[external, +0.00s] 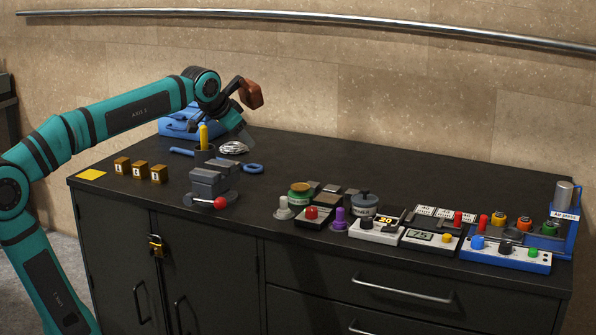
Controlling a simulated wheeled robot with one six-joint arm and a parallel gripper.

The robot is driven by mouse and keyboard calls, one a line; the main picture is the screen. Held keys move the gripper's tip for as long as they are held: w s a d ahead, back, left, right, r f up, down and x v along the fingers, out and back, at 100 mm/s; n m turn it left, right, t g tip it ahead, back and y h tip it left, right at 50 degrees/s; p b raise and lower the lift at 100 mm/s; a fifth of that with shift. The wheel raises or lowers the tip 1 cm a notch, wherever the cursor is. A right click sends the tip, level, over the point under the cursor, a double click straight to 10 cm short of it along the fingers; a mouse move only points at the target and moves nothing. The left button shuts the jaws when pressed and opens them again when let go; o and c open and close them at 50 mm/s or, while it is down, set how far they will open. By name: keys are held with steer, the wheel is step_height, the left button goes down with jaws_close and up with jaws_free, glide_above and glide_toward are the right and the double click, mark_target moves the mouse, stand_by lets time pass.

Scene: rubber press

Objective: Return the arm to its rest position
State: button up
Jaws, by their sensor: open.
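My teal arm reaches in from the left edge, raised above the back left of the black cabinet top (330,168). Its wrist bends down at the far end, and a brown block-shaped part shows beside it. My gripper (236,128) hangs below the wrist, in front of the blue case and above the coiled wire. It is open, and I see nothing held in it. The fingertips are small and dark here, so their exact gap is hard to make out.
Control boxes (505,252) crowd the right. A wall rail (300,17) runs behind.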

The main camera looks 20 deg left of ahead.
steer(key=s+a+f+n+t+y, duration=0.1)
steer(key=s+a+f+n+t, duration=0.1)
steer(key=s+a+t, duration=0.3)
steer(key=s+a+f+n+t+y, duration=0.1)
steer(key=s+a+n+t, duration=0.3)
steer(key=s+a, duration=0.7)
steer(key=shift+s+f+t, duration=0.35)
steer(key=shift+s+t, duration=0.15)
steer(key=shift+s, duration=0.55)
stand_by(1.4)
